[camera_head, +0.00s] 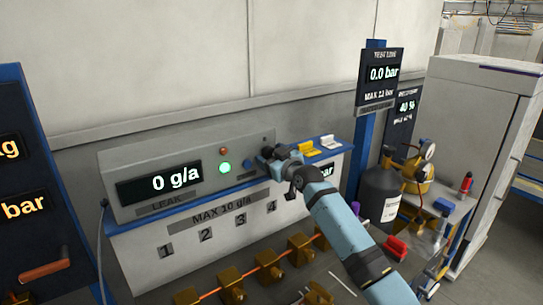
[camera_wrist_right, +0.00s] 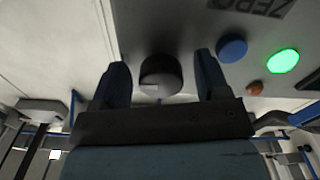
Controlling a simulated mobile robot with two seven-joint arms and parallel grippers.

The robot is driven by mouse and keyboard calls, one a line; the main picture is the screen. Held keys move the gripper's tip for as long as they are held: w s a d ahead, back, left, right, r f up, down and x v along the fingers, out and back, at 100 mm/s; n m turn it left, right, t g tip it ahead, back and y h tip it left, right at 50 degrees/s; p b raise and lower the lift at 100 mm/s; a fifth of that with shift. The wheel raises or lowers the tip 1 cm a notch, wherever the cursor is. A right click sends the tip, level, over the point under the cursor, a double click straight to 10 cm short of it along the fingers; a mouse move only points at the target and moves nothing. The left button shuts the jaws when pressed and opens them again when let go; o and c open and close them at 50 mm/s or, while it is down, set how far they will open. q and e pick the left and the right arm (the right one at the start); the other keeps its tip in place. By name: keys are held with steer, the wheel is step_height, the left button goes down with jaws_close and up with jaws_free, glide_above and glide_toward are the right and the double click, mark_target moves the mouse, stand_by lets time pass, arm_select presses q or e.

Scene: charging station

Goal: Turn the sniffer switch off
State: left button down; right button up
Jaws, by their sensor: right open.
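The sniffer unit (camera_head: 125,163) is a grey box on a bench, with a display reading 0 g/a, a lit green lamp (camera_head: 224,168) and a small red-orange lamp (camera_head: 223,151). Its black rotary knob, seemingly the sniffer switch (camera_wrist_right: 160,74), shows in the right wrist view between the two fingers. My right gripper (camera_head: 270,157) is open at the right end of the panel, its fingers on both sides of the knob with gaps visible. In the head view the gripper hides most of the knob. My left gripper is not in view.
A blue button (camera_wrist_right: 232,48) and the green lamp (camera_wrist_right: 283,61) lie beside the right finger. Yellow and white items (camera_head: 309,148) sit right of the unit. A dark gas cylinder (camera_head: 381,194) stands farther right. Brass fittings (camera_head: 267,276) line the front.

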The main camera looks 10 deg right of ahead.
steer(key=c, duration=0.9)
steer(key=shift+c, duration=0.2)
